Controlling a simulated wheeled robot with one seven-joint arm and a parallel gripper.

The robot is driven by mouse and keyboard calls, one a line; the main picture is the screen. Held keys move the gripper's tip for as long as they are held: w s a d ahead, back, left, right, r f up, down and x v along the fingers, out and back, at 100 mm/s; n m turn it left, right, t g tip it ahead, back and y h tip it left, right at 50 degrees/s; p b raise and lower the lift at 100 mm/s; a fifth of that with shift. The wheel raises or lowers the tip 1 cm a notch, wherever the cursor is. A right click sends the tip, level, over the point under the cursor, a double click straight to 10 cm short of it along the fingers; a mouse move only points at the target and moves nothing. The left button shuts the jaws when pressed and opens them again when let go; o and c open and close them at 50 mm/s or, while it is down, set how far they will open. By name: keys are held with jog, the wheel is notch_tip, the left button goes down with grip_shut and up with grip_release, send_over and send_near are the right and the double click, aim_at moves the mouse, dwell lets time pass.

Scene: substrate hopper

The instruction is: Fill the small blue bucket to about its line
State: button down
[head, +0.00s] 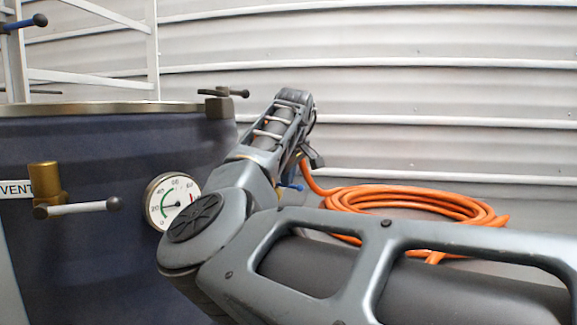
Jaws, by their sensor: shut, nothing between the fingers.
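The small blue bucket is not seen in the head view. My arm crosses the foreground from the lower right, bends at a big joint, and its forearm rises towards the centre. The fingers of my gripper are not visible; the far end of the arm is turned away. A small blue part (292,187) shows just behind my forearm, too little of it to tell what it is. The large dark blue vessel (90,150) fills the left side, with a metal rim on top.
The vessel carries a round dial gauge (172,201), a brass valve (46,182) with a grey lever and a VENT label (15,189), and a rim clamp (219,103). A white frame (154,50) stands behind.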

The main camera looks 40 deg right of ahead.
jog(key=shift+x, duration=0.95)
